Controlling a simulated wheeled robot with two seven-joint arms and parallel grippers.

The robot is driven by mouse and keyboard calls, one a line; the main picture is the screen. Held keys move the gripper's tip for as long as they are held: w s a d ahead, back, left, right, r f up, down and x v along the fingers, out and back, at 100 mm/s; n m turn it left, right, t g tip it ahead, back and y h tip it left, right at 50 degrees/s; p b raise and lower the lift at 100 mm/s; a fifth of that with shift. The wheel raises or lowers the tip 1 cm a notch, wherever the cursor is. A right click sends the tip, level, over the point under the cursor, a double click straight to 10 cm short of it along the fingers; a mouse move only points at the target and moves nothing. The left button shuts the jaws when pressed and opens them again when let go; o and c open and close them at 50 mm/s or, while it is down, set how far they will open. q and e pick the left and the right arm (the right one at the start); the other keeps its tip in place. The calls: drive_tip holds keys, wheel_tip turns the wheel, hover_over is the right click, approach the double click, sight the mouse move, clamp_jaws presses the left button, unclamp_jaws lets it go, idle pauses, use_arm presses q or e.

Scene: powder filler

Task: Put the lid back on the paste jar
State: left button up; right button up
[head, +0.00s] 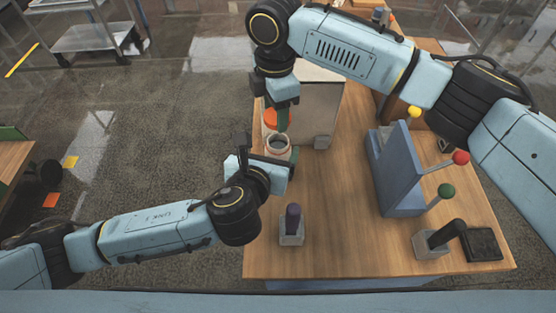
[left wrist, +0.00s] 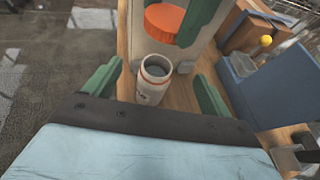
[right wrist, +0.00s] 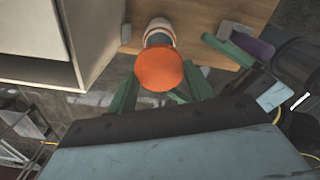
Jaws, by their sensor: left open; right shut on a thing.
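The paste jar (head: 278,147), white with an orange band, stands upright and uncovered near the table's left edge. Its grey inside shows in the left wrist view (left wrist: 154,84). The orange lid (head: 270,118) is held by my right gripper (head: 277,121), apart from the jar and close to its mouth in the head view. In the right wrist view the lid (right wrist: 158,69) sits between the green fingers and partly hides the jar (right wrist: 160,32). My left gripper (left wrist: 158,74) is open, with its fingers on either side of the jar; contact is not visible.
A pale open-fronted box (head: 318,108) stands right behind the jar, with a small grey block (head: 322,142) beside it. A purple-topped tool (head: 292,222) stands in a grey holder. A blue stand (head: 398,175) with coloured knobs is on the right. The middle of the table is clear.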

use_arm(q)
drive_tip(key=w+f, duration=0.1)
drive_tip(key=f, duration=0.2)
drive_tip(key=w+d+f, duration=0.1)
drive_tip(key=w+f, duration=0.1)
drive_tip(key=f, duration=0.1)
drive_tip(key=w+f, duration=0.2)
drive_tip(key=f, duration=0.2)
drive_tip(key=shift+d, duration=0.2)
drive_tip(key=shift+x, duration=0.95)
drive_tip(key=shift+f, duration=0.1)
drive_tip(key=c, duration=1.4)
drive_tip(key=shift+c, duration=0.2)
use_arm(e)
hover_over(276, 135)
drive_tip(key=s, duration=0.2)
drive_tip(key=shift+s+f, duration=0.15)
drive_tip(key=shift+f, duration=2.35)
drive_tip(key=shift+f, duration=0.1)
drive_tip(key=shift+f, duration=0.8)
drive_tip(key=shift+f, duration=0.55)
